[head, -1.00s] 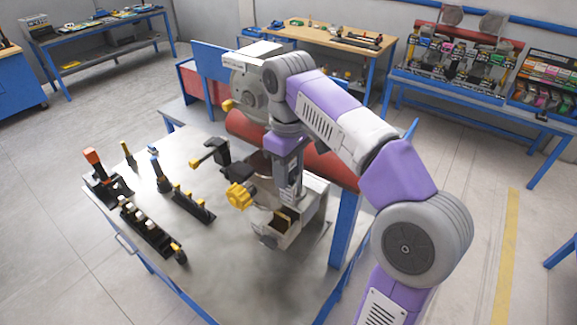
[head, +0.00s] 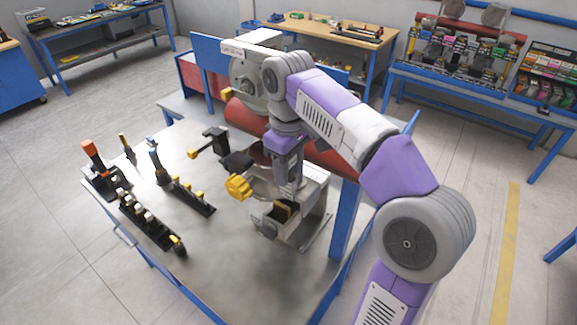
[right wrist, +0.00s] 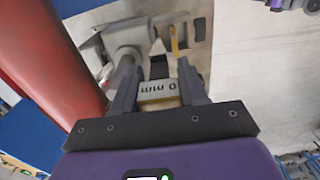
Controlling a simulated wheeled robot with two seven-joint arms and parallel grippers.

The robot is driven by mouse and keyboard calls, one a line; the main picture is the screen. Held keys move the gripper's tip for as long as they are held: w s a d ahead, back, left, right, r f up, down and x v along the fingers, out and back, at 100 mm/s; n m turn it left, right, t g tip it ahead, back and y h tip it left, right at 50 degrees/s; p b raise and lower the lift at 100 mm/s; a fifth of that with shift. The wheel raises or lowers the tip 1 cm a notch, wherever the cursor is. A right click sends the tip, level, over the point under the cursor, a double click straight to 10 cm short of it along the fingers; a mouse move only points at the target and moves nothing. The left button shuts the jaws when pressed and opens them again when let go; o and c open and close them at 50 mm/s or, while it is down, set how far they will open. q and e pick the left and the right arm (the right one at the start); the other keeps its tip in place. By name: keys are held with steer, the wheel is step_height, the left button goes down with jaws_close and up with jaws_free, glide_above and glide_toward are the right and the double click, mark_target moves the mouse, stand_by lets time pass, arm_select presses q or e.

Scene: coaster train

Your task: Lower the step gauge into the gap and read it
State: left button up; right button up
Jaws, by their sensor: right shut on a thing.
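My right gripper (head: 292,188) is over a grey metal fixture (head: 306,222) on the near table in the head view. In the right wrist view, my right gripper (right wrist: 158,88) is shut on the step gauge, a pale block (right wrist: 159,96) marked "0 mm" that shows upside down between the fingers. Beyond the fingertips are grey metal parts, a dark opening and a thin yellow strip (right wrist: 174,38). I cannot tell whether the gauge touches any of them or is in the gap. In the head view the gauge cannot be made out. My left gripper is not in view.
A large red tube (head: 325,150) runs close behind the gripper, and also at left in the right wrist view (right wrist: 58,55). A yellow knob (head: 238,187) and black levers stand left of the fixture. Black tool holders (head: 150,222) fill the table's left side. The table's front is clear.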

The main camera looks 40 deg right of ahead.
steer(key=shift+f+b, duration=0.65)
steer(key=shift+f, duration=0.3)
stand_by(0.7)
steer(key=shift+a, duration=0.1)
stand_by(0.7)
steer(key=shift+f+b, duration=0.35)
steer(key=shift+f, duration=0.45)
stand_by(1.0)
steer(key=shift+a, duration=0.15)
stand_by(0.6)
steer(key=shift+f+b, duration=0.35)
steer(key=shift+f, duration=0.45)
stand_by(1.0)
steer(key=shift+s+a, duration=0.1)
stand_by(0.5)
stand_by(0.6)
